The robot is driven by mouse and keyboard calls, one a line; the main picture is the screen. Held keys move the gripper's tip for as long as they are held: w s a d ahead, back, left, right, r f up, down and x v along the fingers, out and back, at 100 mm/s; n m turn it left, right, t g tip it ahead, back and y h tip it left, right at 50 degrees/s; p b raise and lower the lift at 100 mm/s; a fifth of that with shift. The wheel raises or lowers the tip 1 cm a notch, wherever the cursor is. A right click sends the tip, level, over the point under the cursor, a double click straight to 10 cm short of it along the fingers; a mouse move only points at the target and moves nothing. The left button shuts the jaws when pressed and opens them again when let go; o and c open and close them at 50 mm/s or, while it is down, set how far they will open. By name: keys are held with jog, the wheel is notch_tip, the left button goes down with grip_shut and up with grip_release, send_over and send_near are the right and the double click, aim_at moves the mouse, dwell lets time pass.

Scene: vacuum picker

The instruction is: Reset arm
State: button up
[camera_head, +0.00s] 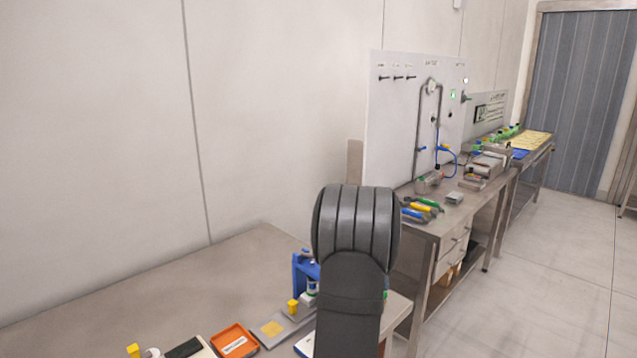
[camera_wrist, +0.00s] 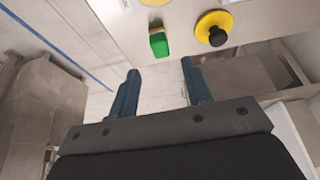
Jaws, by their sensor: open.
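My gripper (camera_wrist: 160,92) shows in the wrist view, with its two blue-grey fingers spread apart and nothing between them. Beyond the fingertips are a pale surface, a green block-like part (camera_wrist: 159,44) and a yellow disc with a black knob (camera_wrist: 214,28). The fingers touch neither of these. In the head view my dark arm stands upright at the lower middle and hides part of the bench. The gripper itself cannot be made out there.
Further right, a steel workbench (camera_head: 440,222) carries hand tools (camera_head: 418,210) before a white panel (camera_head: 392,130). The floor at right is clear.

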jog(key=x, duration=0.7)
jog(key=shift+f, duration=0.35)
jog(key=shift+w+d, duration=0.15)
jog(key=shift+w, duration=0.1)
notch_tip(320, 180, up, 4)
jog(key=shift+f, duration=0.1)
jog(key=s+d+r, duration=0.7)
jog(key=s+d, duration=0.1)
jog(key=s, duration=0.1)
jog(key=s+a+f+n+y, duration=0.1)
jog(key=s+a+n, duration=0.1)
jog(key=a, duration=1.9)
jog(key=s+a+f+n+t, duration=0.1)
jog(key=s+a+n, duration=0.2)
jog(key=a, duration=1.8)
jog(key=shift+s+n+y, duration=0.15)
jog(key=shift+n+y, duration=0.15)
jog(key=shift+y, duration=0.1)
